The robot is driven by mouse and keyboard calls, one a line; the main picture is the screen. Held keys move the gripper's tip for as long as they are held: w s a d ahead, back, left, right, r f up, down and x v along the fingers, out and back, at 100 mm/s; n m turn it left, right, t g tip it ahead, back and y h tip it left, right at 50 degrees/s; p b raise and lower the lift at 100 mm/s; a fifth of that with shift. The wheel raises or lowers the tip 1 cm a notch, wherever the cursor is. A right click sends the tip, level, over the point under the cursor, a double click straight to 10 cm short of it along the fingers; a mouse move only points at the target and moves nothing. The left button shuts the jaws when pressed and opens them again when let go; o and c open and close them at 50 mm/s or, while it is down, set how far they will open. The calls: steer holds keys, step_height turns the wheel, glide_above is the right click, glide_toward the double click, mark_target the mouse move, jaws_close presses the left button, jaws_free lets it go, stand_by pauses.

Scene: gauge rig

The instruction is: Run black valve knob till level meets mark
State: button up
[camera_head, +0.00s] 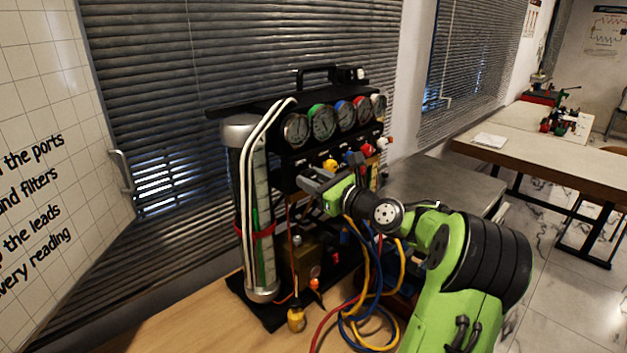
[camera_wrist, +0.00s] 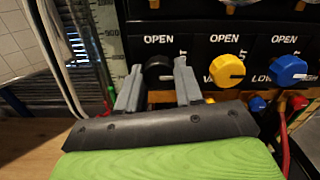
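The black valve knob (camera_wrist: 158,70) sits under an "OPEN" label on the dark panel. My gripper (camera_wrist: 158,75) has one grey finger on each side of it, and both fingertips appear to touch its sides. In the head view my gripper (camera_head: 318,183) reaches the panel's left part and hides the black knob. The tall clear cylinder (camera_head: 265,200) stands at the rig's left, with a scale and a red band (camera_head: 262,231). A narrow green part shows in it. I cannot clearly tell the liquid level or the mark. The scale (camera_wrist: 107,35) is partly visible in the wrist view.
A yellow knob (camera_wrist: 228,69) and a blue knob (camera_wrist: 287,70) are close on the right. Round gauges (camera_head: 322,122) line the rig's top. White tubes (camera_head: 254,150) run past the cylinder. Loose coloured hoses (camera_head: 368,305) hang below my arm. The wooden tabletop (camera_head: 190,325) is clear at front left.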

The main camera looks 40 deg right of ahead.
steer(key=c, duration=0.4)
steer(key=shift+n, duration=0.3)
steer(key=n+p, duration=0.1)
steer(key=n, duration=0.1)
steer(key=shift+n, duration=0.4)
steer(key=n, duration=0.4)
steer(key=shift+n, duration=0.3)
steer(key=n+b, duration=0.2)
steer(key=n, duration=0.3)
steer(key=shift+f+b, duration=0.1)
steer(key=shift+b, duration=0.25)
steer(key=shift+d+n+b, duration=0.1)
steer(key=shift+n+b, duration=1.05)
steer(key=shift+n, duration=1.25)
